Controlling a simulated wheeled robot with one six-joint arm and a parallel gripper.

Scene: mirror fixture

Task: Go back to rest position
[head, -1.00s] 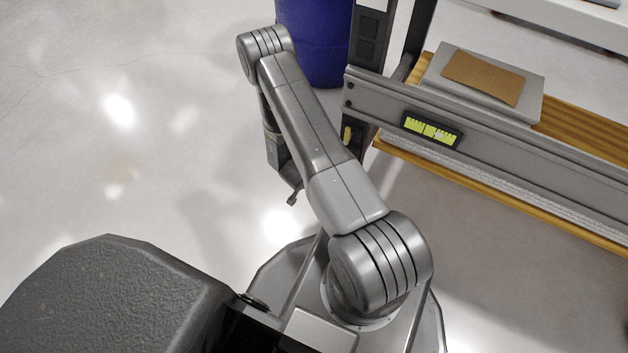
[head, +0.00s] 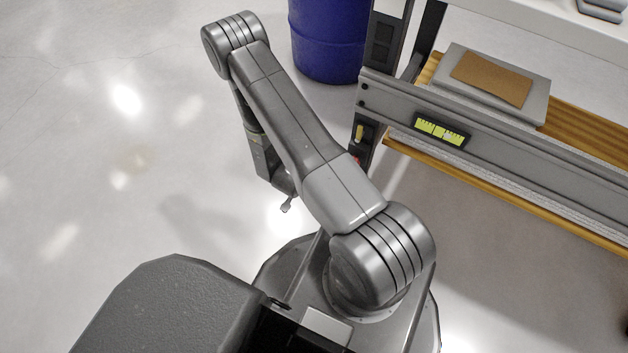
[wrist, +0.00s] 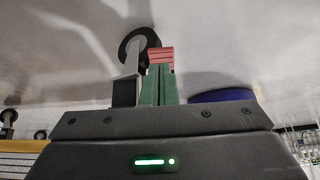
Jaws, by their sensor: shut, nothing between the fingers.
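The gripper's fingers cannot be made out there. The hanging end is over bare floor, left of the rack's dark post (head: 381,60), and looks apart from it.
A blue drum (head: 328,40) stands behind the arm. The rack, at right, has a grey beam with a yellow-green label (head: 440,131) and a wooden shelf (head: 575,122) bearing a grey slab with a brown sheet (head: 491,79). The pale floor at left is clear.

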